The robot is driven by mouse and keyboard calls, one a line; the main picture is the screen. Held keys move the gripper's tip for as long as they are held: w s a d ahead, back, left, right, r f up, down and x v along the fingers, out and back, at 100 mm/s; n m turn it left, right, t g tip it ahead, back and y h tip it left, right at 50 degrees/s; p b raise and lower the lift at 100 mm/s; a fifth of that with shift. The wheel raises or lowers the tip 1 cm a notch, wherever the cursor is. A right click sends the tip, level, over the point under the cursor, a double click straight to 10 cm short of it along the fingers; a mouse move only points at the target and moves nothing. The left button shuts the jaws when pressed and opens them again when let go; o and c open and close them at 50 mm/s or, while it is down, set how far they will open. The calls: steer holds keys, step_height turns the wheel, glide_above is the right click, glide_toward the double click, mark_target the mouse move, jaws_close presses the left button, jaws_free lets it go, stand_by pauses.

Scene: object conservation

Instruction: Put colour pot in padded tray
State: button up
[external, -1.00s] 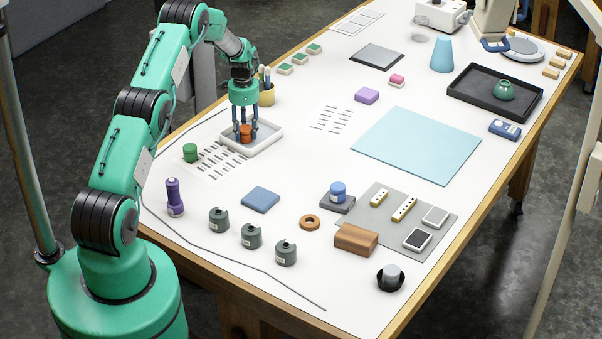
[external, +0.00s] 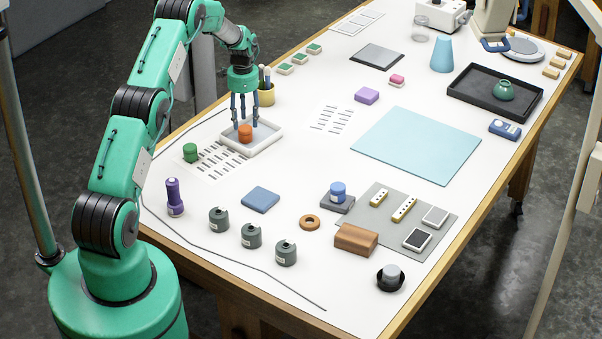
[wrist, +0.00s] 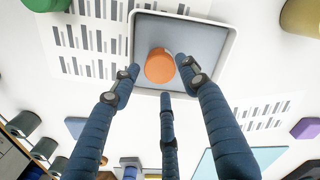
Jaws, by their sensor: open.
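The orange colour pot (external: 245,135) stands upright inside the padded tray (external: 267,143), which has a white rim and a grey lined floor. In the wrist view the pot (wrist: 159,66) rests on the tray's grey floor (wrist: 203,42), near its lower wall. My gripper (external: 244,120) has slim blue fingers, spread open and empty, with the tips just above and around the pot. The wrist view shows the fingertips (wrist: 161,78) apart, with space between them and the pot.
A green pot (external: 190,152) stands on a printed sheet left of the tray. A yellow cup with brushes (external: 266,93) stands close behind the tray. There is free table right of the tray.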

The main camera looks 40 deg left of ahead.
mark_target(245, 128)
step_height(245, 128, up, 8)
steer(key=b, duration=0.1)
steer(key=shift+f, duration=0.25)
stand_by(0.8)
